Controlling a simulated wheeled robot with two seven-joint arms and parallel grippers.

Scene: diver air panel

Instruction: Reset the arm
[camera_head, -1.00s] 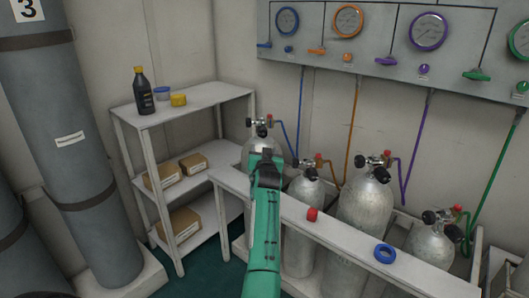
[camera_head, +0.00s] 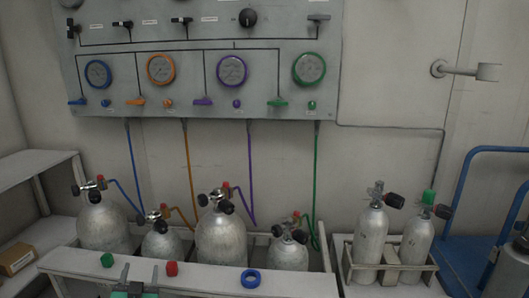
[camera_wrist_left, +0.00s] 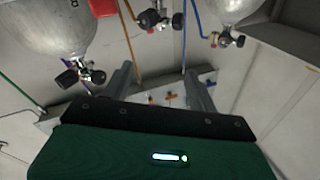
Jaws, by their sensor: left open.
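My left gripper (camera_head: 138,276) is at the bottom edge of the head view, in front of the white rack rail (camera_head: 200,279). Its two grey fingers point up and stand apart, with nothing seen between them. The left wrist view shows the same open fingers (camera_wrist_left: 158,84) beyond the green gripper body, facing the panel and hoses. A green cap (camera_head: 107,260) lies on the rail left of the fingers, and a red cap (camera_head: 172,268) lies right of them. A blue ring (camera_head: 251,279) lies further right on the rail. My right gripper is not seen.
Several silver cylinders (camera_head: 222,245) stand behind the rail, with coloured hoses up to the gauge panel (camera_head: 200,75). Two smaller cylinders (camera_head: 371,240) stand in a rack at the right, beside a blue trolley (camera_head: 465,190). A shelf (camera_head: 35,235) is at the left.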

